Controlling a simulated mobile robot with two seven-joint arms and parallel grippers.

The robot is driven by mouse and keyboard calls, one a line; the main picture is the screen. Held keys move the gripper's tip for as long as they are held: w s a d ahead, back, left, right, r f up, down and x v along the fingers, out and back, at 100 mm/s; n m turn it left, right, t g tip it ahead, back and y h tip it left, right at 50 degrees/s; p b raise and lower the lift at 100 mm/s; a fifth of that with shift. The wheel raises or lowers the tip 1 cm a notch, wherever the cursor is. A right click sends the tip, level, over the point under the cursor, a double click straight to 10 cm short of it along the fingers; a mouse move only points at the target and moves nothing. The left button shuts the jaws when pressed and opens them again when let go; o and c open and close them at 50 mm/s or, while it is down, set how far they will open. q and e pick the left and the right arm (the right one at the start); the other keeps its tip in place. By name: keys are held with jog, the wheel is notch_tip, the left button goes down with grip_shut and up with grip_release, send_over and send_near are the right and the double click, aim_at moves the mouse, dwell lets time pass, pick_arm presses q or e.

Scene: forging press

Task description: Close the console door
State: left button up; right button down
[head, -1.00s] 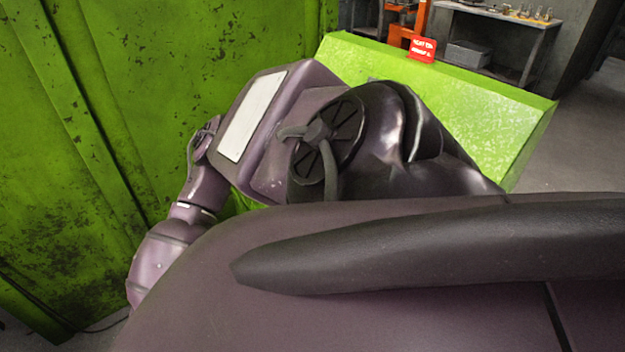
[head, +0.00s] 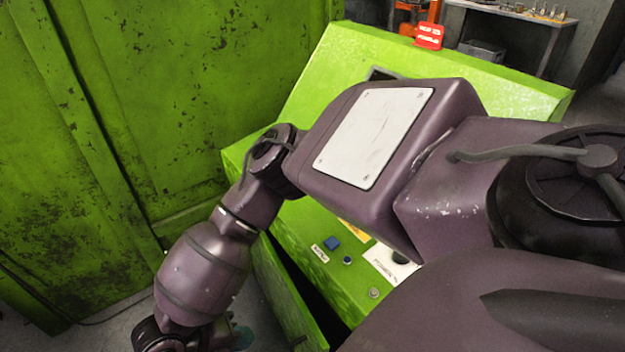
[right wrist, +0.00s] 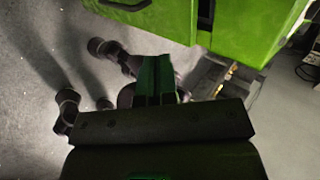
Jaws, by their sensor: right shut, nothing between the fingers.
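The green console (head: 450,70) stands in the middle of the head view, partly hidden behind my right arm. Its door (head: 290,300) is a green panel low on the front, standing ajar with a dark gap beside the body. In the right wrist view, a green panel with a dark handle, apparently the door (right wrist: 165,18), is at the top, and the console body (right wrist: 250,32) is to its right. My right gripper (right wrist: 158,62) is shut and empty, over the floor below the panel; I cannot judge the distance. My left gripper is not in view.
A blue button (head: 332,243) and labels are on the console front. A tall green press wall (head: 190,100) is at left. A workbench (head: 510,25) is behind.

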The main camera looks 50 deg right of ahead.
jog(key=b, duration=0.2)
send_near(305, 324)
jog(key=x, duration=0.5)
jog(key=shift+s+f, duration=0.15)
jog(key=shift+f, duration=0.35)
jog(key=shift+s+d, duration=0.15)
jog(key=shift+d, duration=0.25)
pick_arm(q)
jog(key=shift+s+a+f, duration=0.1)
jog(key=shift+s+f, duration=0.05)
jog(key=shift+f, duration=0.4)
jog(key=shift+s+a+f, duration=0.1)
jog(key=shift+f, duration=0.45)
pick_arm(e)
jog(key=shift+d, duration=0.1)
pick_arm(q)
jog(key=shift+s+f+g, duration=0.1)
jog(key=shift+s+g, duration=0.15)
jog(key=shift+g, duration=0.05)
